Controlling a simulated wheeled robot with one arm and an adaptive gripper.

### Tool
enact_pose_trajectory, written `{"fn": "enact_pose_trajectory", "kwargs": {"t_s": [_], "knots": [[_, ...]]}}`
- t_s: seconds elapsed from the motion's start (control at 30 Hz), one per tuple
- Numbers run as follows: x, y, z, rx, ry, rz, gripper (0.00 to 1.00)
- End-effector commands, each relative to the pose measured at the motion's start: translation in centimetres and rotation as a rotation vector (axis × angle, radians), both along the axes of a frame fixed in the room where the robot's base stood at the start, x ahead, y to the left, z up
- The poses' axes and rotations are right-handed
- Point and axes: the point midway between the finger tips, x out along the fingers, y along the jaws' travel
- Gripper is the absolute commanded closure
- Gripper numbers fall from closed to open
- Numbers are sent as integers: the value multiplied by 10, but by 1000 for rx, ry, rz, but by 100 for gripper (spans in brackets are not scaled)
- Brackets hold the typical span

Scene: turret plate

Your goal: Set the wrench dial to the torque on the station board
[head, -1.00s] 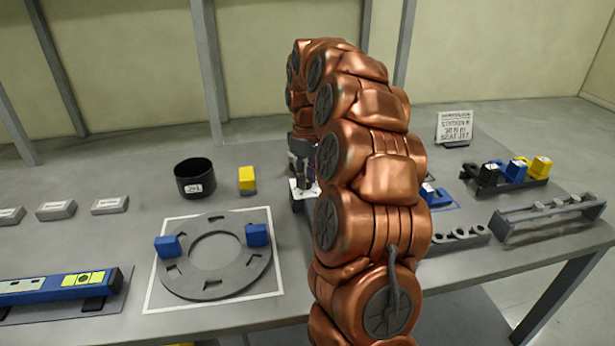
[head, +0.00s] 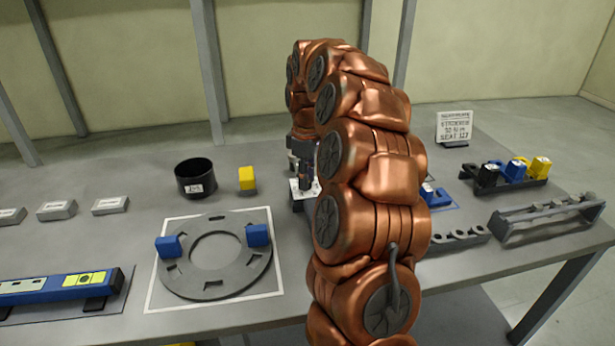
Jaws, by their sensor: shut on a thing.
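The station board (head: 454,127) stands upright at the back right, a small white sign. Its print is blurred; a middle line looks like a number with Nm, but I cannot read it surely. My gripper (head: 303,186) is mostly hidden behind my copper arm, pointing down at a small pale-topped block (head: 300,194) on the table. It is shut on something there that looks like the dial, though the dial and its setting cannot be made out. A blue-handled tool (head: 437,196), possibly the wrench, shows partly to the right behind my arm.
A ring plate (head: 215,257) with two blue blocks lies at the front left. A black cup (head: 195,178) and a yellow block (head: 247,178) stand behind it. A rack (head: 513,180) with coloured blocks and a grey rail stand (head: 550,215) are at the right.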

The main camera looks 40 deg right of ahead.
Motion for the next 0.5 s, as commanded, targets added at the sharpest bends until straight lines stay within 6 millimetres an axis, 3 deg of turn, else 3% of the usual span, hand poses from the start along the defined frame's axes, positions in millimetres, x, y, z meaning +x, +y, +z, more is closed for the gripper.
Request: {"fn": "enact_pose_trajectory", "kwargs": {"t_s": [0.07,0.1,0.33,0.5], "knots": [[0,0,-1,0,1,0,100],[0,0,-1,0,1,0,69],[0,0,0,0,1,0,45],[0,0,0,0,0,-1,44]]}}
